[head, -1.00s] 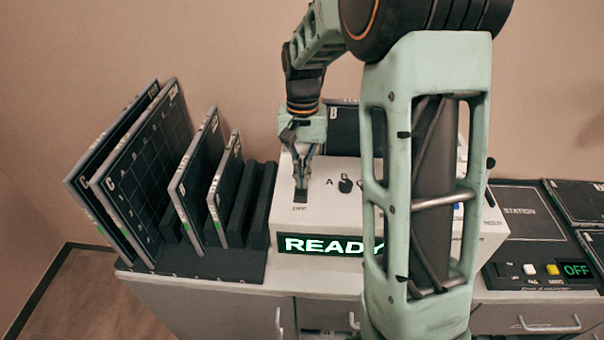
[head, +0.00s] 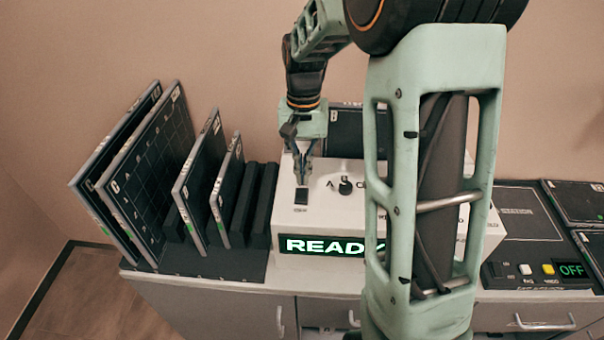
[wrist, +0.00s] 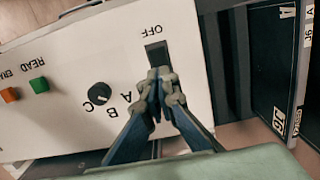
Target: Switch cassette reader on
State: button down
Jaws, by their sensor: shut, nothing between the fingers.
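The cassette reader (head: 320,215) is a white box on the counter, and its front display (head: 320,245) reads READY in green. A black rocker switch (head: 301,196) sits on its top at the left; in the wrist view the switch (wrist: 156,52) is beside the printed word OFF. My gripper (head: 303,180) is shut and empty, pointing down just behind the switch. In the wrist view my gripper's fingertips (wrist: 160,78) are at the switch's near end; I cannot tell whether they touch it. My arm hides part of the reader's right side.
Several dark cassettes (head: 150,165) stand in a rack left of the reader. A black selector knob (wrist: 99,92) and green and orange buttons (wrist: 39,85) share the reader's top. At right, a smaller unit's display (head: 571,270) reads OFF.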

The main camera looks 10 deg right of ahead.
notch_tip(320, 180, up, 12)
jog(key=w, duration=0.2)
jog(key=shift+d+f, duration=0.25)
jog(key=shift+d, duration=0.1)
